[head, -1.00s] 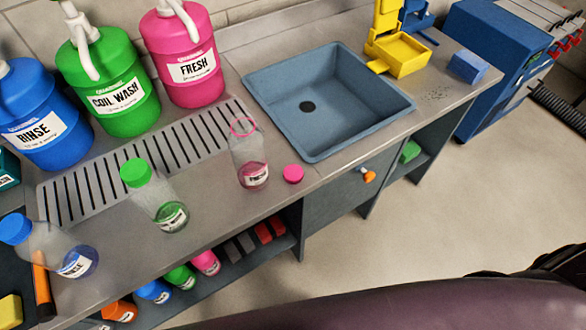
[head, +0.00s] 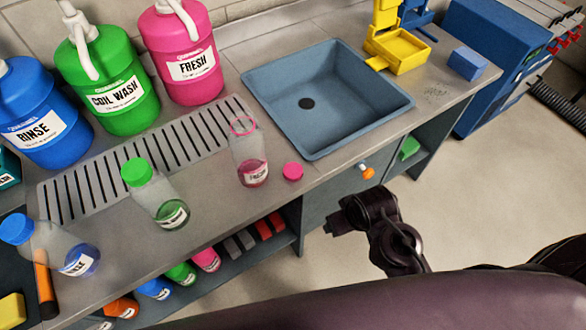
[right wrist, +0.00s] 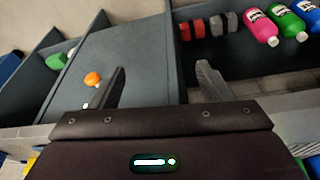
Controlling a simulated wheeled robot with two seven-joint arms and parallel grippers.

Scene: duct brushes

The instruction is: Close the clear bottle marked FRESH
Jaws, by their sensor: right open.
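The clear bottle marked FRESH (head: 250,155) stands upright on the counter in the head view, with pink liquid at its bottom and a pink ring at its open mouth. A pink cap (head: 293,171) lies on the counter just right of it, apart from it. My right gripper (right wrist: 160,88) is open and empty in the right wrist view, facing the cabinet front below the counter. In the head view my dark right arm end (head: 375,225) is in front of the cabinet, below and right of the bottle and cap. My left gripper is out of view.
Capped clear bottles with green (head: 155,195) and blue (head: 55,245) lids stand to the left. Large jugs stand behind a slotted drain grate (head: 150,160). A sink (head: 325,95) lies right of the bottle. An orange knob (head: 368,173) sticks out of the cabinet front.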

